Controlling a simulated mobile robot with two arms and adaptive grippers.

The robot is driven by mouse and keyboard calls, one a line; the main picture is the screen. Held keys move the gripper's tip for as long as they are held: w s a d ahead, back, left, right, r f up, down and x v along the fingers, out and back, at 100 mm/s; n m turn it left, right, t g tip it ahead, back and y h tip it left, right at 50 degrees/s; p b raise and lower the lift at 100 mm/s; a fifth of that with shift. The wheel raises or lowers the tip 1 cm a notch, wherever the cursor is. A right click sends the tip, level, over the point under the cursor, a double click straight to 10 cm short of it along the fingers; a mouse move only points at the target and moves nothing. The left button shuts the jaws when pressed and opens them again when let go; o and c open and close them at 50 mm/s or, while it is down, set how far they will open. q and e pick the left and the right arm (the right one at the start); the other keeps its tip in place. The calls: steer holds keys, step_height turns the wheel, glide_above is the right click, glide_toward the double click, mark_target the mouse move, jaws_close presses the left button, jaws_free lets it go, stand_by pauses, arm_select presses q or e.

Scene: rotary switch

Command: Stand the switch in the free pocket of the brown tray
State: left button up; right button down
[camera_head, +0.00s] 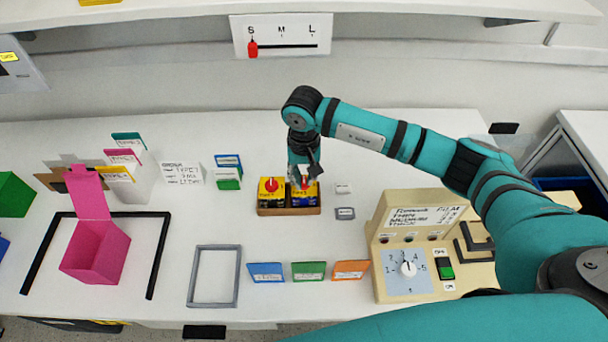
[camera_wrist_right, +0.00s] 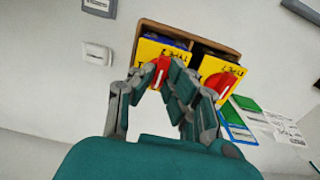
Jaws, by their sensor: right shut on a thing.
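The brown tray (camera_head: 291,211) stands in the middle of the table. A yellow-faced switch with a red knob (camera_head: 270,187) stands in its left pocket. My right gripper (camera_head: 304,178) comes down over the right pocket. It is shut on the red knob of a second yellow switch (camera_wrist_right: 155,52), which is upright at that pocket. The fingers (camera_wrist_right: 164,82) also show in the right wrist view, on either side of the knob. The other switch (camera_wrist_right: 219,78) is beside it there, and the tray rim (camera_wrist_right: 190,35) runs behind both. I cannot tell whether the held switch rests on the pocket floor.
A beige panel with a white dial (camera_head: 408,268) stands at the right under my arm. Blue, green and orange cards (camera_head: 308,271) stand in front of the tray. A grey frame (camera_head: 214,276) and a pink box (camera_head: 95,255) are to the left. Small grey plates (camera_head: 345,213) lie right of the tray.

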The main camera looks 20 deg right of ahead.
steer(key=c, duration=1.4)
jaws_free()
steer(key=shift+o, duration=0.2)
steer(key=shift+r, duration=0.1)
steer(key=shift+r+p, duration=0.2)
steer(key=shift+p, duration=0.1)
step_height(320, 180, up, 12)
steer(key=b, duration=0.3)
steer(key=shift+f+b, duration=0.15)
steer(key=shift+b, duration=0.25)
